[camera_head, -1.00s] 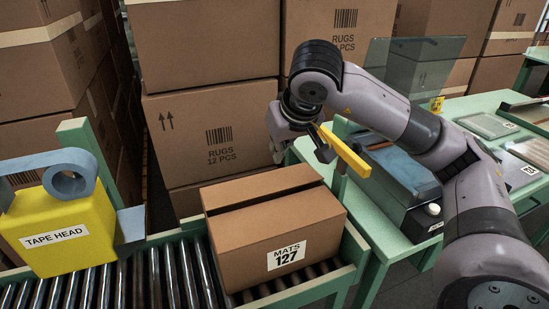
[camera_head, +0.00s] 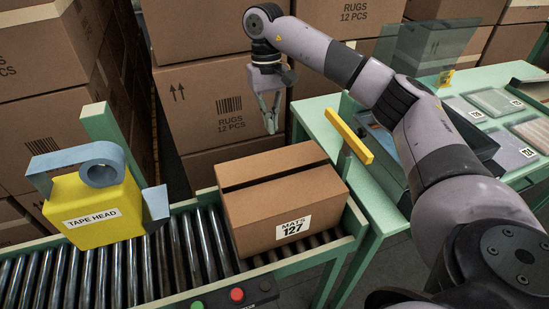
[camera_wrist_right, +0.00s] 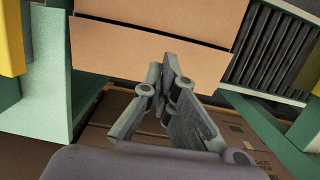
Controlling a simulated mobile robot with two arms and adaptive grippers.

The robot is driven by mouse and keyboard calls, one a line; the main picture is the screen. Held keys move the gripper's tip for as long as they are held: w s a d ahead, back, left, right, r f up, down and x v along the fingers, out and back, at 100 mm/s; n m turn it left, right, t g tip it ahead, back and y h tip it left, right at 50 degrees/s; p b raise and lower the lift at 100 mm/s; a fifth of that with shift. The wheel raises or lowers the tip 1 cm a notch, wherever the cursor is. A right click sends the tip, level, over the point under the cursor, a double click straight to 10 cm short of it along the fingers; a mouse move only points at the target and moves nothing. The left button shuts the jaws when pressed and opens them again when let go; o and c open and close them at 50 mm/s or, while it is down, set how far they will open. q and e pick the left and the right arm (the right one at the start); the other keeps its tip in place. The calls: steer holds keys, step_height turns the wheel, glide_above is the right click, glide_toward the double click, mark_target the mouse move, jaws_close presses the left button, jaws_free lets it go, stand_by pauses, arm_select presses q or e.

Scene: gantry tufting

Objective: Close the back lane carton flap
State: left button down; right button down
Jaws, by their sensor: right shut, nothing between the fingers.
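The brown carton (camera_head: 262,228), labelled MATS 127, stands on the roller conveyor. Its back flap (camera_head: 270,165) lies over the far part of the top, with a dark slit between it and the front flap (camera_head: 285,195). Whether the back flap is fully flat or slightly tilted I cannot tell. In the right wrist view the carton top (camera_wrist_right: 160,40) is at the top of the picture, with the slit across it. My right gripper (camera_head: 271,130) is shut and empty, fingers pointing down just behind the carton's far edge; its fingers also show in the wrist view (camera_wrist_right: 160,85). My left gripper is out of view.
The yellow tape head (camera_head: 95,205) stands left of the carton on the conveyor (camera_head: 130,275). A yellow bar (camera_head: 348,137) on a green post is right of the carton. Stacked RUGS cartons (camera_head: 215,105) stand behind. A green table (camera_head: 385,190) is at the right.

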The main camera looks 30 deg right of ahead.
mark_target(275, 172)
steer(key=f+p, duration=0.1)
steer(key=f, duration=0.3)
steer(key=s+f+p, duration=0.1)
steer(key=f+p, duration=0.1)
steer(key=f, duration=0.2)
steer(key=s+f+p, duration=0.1)
steer(key=f+p, duration=0.1)
steer(key=f, duration=0.2)
steer(key=shift+a+f, duration=0.2)
steer(key=shift+f, duration=0.15)
steer(key=shift+f, duration=0.1)
steer(key=shift+s+f+b, duration=0.1)
steer(key=shift+f+b, duration=0.15)
steer(key=shift+b, duration=0.4)
steer(key=shift+s+f+t+b, duration=0.15)
steer(key=shift+f+t+b, duration=0.1)
steer(key=shift+t+b, duration=0.35)
steer(key=shift+r, duration=0.2)
